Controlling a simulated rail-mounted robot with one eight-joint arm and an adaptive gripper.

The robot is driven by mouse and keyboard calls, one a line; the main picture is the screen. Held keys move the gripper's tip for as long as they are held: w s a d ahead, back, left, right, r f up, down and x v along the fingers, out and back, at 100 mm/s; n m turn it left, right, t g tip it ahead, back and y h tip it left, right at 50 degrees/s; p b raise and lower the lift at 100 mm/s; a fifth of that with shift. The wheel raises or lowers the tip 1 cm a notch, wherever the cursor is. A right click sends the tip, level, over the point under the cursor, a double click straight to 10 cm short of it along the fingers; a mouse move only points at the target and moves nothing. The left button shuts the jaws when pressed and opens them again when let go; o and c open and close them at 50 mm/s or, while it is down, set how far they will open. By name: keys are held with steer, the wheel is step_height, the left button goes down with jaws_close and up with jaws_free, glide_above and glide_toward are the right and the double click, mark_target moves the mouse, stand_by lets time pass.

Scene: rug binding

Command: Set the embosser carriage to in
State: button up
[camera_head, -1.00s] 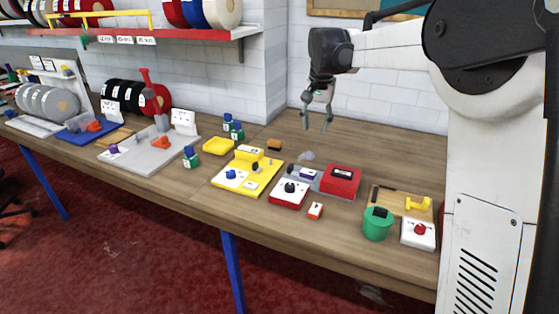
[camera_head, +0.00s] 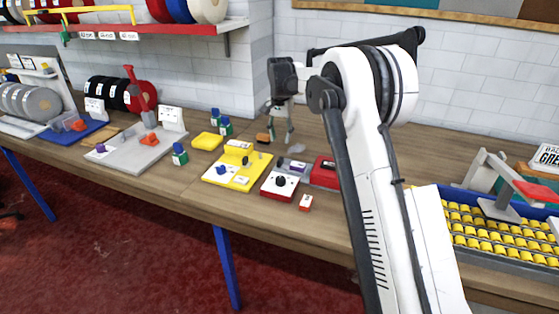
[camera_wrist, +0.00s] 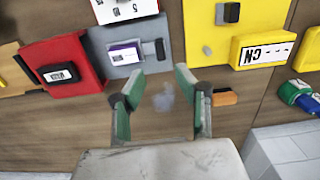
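A grey plate with a purple-framed label block and a small dark knob (camera_wrist: 140,52) lies beside a red block with a white label (camera_wrist: 62,72) in the wrist view; I take this unit for the embosser, but I cannot tell which part is its carriage. In the head view the red block (camera_head: 324,171) is partly hidden by my arm. My gripper (camera_head: 279,139) hangs above the bench behind the units, fingers pointing down. In the wrist view my gripper (camera_wrist: 159,82) is open and empty, its tips near the grey plate's edge and apart from each other.
A yellow unit (camera_wrist: 262,22) sits right of the grey plate in the wrist view, with a small orange block (camera_wrist: 224,97) near it. A red-and-white knob unit (camera_head: 279,186) stands in front. A blue tray of yellow rollers (camera_head: 500,240) is at the right. Bare wood lies beneath my gripper.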

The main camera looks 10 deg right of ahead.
mark_target(280, 159)
step_height(280, 159, down, 11)
steer(key=shift+r, duration=0.2)
stand_by(0.3)
jaws_close()
